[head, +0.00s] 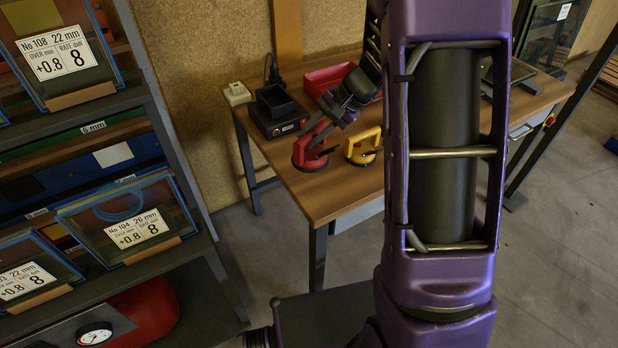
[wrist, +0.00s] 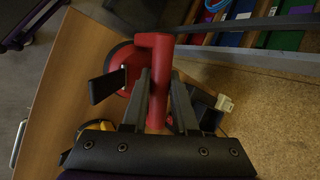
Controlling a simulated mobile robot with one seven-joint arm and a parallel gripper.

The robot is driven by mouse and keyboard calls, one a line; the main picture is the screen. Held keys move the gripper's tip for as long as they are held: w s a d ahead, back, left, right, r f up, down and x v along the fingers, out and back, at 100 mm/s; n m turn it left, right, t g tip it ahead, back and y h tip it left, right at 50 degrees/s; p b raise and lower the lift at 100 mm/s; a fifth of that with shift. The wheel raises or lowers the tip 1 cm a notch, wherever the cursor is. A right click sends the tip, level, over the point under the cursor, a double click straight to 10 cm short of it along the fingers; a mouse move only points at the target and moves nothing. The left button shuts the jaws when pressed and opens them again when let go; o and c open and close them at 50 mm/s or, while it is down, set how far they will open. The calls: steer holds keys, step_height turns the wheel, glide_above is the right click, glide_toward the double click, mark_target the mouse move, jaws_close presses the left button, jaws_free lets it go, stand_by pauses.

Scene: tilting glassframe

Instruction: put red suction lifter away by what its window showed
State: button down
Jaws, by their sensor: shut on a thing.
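The red suction lifter (head: 308,153) is at the near left part of the wooden table (head: 325,197), pad downward. My gripper (head: 334,108) is around its handle. In the wrist view my gripper (wrist: 160,100) has its two dark fingers on either side of the red lifter's handle (wrist: 154,70), shut on it. A black lever (wrist: 107,86) sticks out beside the handle. I cannot tell whether the pad touches the table. I cannot make out a readable window on the lifter. A yellow suction lifter (head: 363,148) stands just right of the red one.
A black open box (head: 278,102) and a red bin (head: 326,78) stand at the table's back. A small pale box (head: 237,93) is at its left corner. A rack (head: 160,95) with labelled glass panes (head: 138,230) stands left. Floor between rack and table is clear.

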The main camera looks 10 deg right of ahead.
mark_target(312, 155)
steer(key=shift+w+r+m+t+h, duration=0.15)
steer(key=shift+w+r+m+t, duration=0.15)
steer(key=shift+m, duration=0.2)
steer(key=shift+w+r+m+t+h, duration=0.15)
steer(key=shift+w+m+t, duration=0.05)
steer(key=shift+m+t, duration=0.25)
steer(key=shift+w+d+r+m+t+h, duration=0.1)
steer(key=shift+w+r+m+t+h, duration=0.15)
steer(key=shift+m, duration=0.4)
steer(key=shift+w+d+r+m+t+h, duration=0.1)
steer(key=shift+r+m+t+h, duration=0.15)
steer(key=shift+m, duration=0.35)
steer(key=shift+d+f+b, duration=0.1)
steer(key=shift+f+b, duration=0.2)
steer(key=shift+b, duration=0.1)
step_height(312, 155, down, 9)
steer(key=b, duration=0.3)
steer(key=shift+f, duration=0.15)
steer(key=shift+f, duration=0.2)
steer(key=c, duration=0.7)
jaws_free()
steer(key=shift+r, duration=0.15)
